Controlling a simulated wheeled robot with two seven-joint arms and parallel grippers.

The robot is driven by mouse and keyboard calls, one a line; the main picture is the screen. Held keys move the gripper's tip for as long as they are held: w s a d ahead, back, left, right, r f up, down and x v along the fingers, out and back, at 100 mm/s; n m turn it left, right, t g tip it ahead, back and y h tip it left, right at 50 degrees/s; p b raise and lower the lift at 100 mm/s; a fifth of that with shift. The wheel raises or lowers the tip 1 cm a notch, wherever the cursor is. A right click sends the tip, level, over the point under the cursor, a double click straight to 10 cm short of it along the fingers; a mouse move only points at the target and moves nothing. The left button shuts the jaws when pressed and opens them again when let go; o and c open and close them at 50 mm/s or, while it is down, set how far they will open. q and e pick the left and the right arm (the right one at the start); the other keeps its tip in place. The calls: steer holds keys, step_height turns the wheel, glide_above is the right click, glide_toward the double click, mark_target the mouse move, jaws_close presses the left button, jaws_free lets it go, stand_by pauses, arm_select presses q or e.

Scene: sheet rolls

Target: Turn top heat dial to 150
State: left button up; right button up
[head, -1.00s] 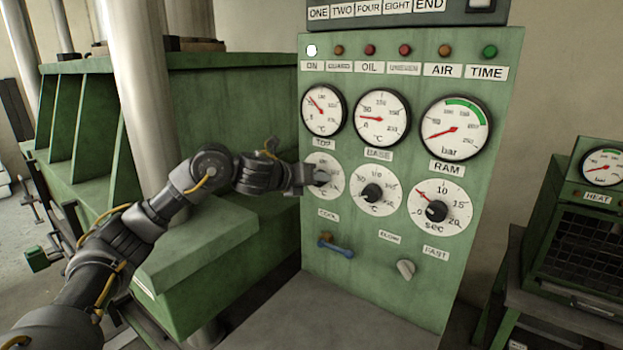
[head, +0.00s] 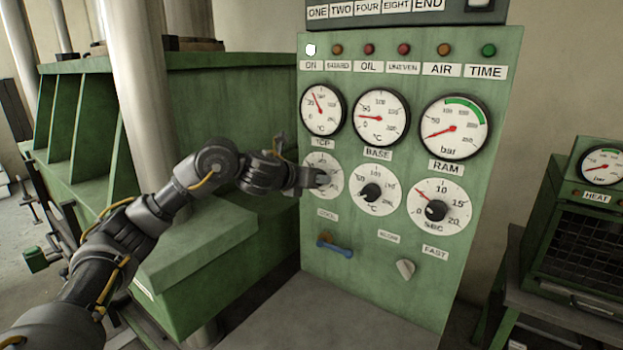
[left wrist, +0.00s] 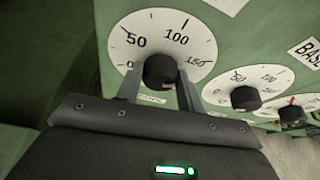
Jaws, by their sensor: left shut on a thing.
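The top heat dial (head: 323,164) is a white disc under the TOP label on the green panel; my gripper covers much of it in the head view. In the left wrist view the dial face (left wrist: 178,40) reads 0, 50, 100 and 150 clockwise, with a black knob (left wrist: 160,70) at its centre. My left gripper (head: 318,178) is shut on this knob, one finger on each side, as the left wrist view (left wrist: 160,84) also shows. I cannot make out the knob's pointer. The top gauge (head: 323,110) above has its red needle pointing up and left. My right gripper is out of view.
The base dial (head: 377,192) and the seconds dial (head: 441,206) are to the right. A blue-handled lever (head: 336,247) and a grey switch (head: 405,268) sit below. Green press bodywork (head: 215,105) stands left of the panel, close to my left arm.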

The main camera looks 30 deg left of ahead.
arm_select(q)
steer(key=o, duration=0.9)
steer(key=shift+f, duration=0.15)
steer(key=shift+o, duration=0.4)
steer(key=b+v, duration=0.1)
steer(key=v, duration=1)
steer(key=shift+b, duration=0.3)
steer(key=shift+w, duration=0.1)
